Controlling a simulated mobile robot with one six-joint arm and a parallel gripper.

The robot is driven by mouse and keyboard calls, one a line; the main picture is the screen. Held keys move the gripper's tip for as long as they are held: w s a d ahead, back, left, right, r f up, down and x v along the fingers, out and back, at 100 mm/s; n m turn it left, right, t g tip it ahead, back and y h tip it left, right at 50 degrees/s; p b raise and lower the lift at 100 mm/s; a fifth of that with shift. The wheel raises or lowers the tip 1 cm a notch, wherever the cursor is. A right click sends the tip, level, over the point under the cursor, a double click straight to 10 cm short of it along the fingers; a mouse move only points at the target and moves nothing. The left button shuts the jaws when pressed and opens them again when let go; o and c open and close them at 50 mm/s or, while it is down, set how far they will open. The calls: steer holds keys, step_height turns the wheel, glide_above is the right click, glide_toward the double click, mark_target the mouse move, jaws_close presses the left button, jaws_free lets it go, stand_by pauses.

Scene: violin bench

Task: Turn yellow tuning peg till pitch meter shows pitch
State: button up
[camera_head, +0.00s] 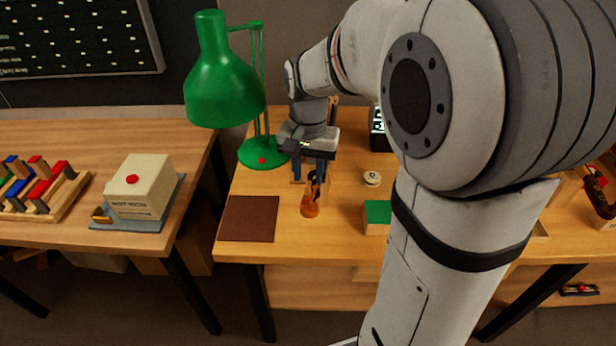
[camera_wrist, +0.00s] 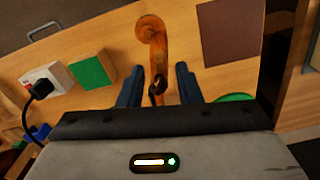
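The violin's brown scroll and pegbox (camera_head: 310,208) stand on the bench below my gripper (camera_head: 311,170). In the wrist view the curled scroll (camera_wrist: 152,30) points away from my gripper (camera_wrist: 159,78). My two blue fingers are apart, one on each side of the pegbox. A dark peg-like piece (camera_wrist: 157,91) shows between them, and no finger visibly touches it. I cannot make out a yellow peg in either view. A dark box with a lit face (camera_head: 378,128), possibly the pitch meter, is mostly hidden behind my arm; its reading cannot be made out.
A green lamp (camera_head: 224,80) stands close to the left of my gripper. A brown mat (camera_head: 249,219) lies front left, a small round pale item (camera_head: 372,178) and a green-topped block (camera_head: 377,212) to the right. A separate table (camera_head: 60,135) is at left.

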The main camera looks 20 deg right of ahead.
mark_target(308, 182)
step_height(308, 182, up, 6)
steer(key=shift+f, duration=0.2)
stand_by(1.8)
steer(key=s+f+n+t, duration=0.3)
steer(key=s+f+n, duration=0.1)
steer(key=s, duration=1)
steer(key=shift+s+f+n, duration=0.2)
steer(key=shift+s+n, duration=0.05)
steer(key=shift+n, duration=0.65)
steer(key=shift+a, duration=0.1)
